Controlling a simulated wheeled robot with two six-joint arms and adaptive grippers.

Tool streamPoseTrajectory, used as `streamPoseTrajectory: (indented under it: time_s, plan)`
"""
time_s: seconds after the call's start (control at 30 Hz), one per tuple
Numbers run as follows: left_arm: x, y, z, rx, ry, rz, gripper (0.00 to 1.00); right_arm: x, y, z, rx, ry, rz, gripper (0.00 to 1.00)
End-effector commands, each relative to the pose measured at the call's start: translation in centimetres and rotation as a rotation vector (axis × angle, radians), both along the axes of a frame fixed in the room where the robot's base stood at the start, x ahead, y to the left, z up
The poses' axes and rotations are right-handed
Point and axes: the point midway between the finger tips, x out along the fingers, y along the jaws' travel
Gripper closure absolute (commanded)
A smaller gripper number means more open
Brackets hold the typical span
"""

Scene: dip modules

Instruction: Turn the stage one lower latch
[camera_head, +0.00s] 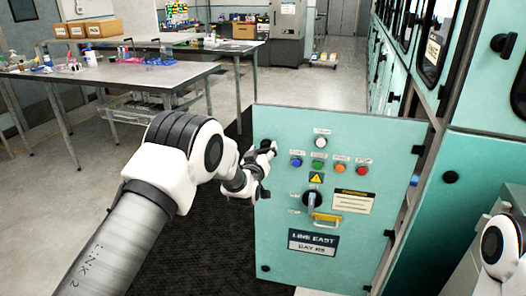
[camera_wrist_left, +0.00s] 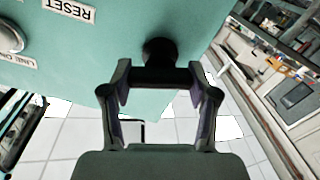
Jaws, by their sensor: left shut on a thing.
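The teal panel door (camera_head: 285,215) stands in the middle of the head view. My left gripper (camera_head: 268,149) is at its upper left edge. In the wrist view the fingers of my left gripper (camera_wrist_left: 160,76) are shut on a black round latch knob (camera_wrist_left: 160,51) near the edge of the teal panel (camera_wrist_left: 120,50). In the head view the gripper mostly hides that knob. Another black round latch (camera_head: 264,268) shows at the door's lower left corner, well below the gripper. My right gripper is not in view.
The door carries coloured buttons (camera_head: 317,166), a black rotary switch (camera_head: 312,199) and a yellow handle (camera_head: 327,218). Teal cabinets (camera_head: 483,160) stand at the right. A grey workbench (camera_head: 110,75) with boxes stands at the back left.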

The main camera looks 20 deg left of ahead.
Motion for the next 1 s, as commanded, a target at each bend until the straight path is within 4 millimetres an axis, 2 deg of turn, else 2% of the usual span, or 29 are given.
streamPoseTrajectory:
  time_s: [0.13,0.3,0.6,0.63,0.7,1.0]
  plan:
    - [0.0,-0.1,-0.3,0.157,0.007,0.000,0.75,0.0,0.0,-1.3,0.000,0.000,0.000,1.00]
    - [0.0,-0.2,-0.1,0.331,0.019,-0.001,0.75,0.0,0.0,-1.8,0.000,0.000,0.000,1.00]
    - [0.0,-0.2,0.0,0.356,0.022,0.000,0.75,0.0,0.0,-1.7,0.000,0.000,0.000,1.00]
    - [0.0,-0.2,0.0,0.356,0.022,0.000,0.33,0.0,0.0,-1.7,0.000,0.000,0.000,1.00]
    - [0.0,-0.2,0.0,0.355,0.022,0.000,0.15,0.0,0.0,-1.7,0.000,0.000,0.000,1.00]
    - [0.0,-0.2,0.0,0.353,0.022,0.000,0.15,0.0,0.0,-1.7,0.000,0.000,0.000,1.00]
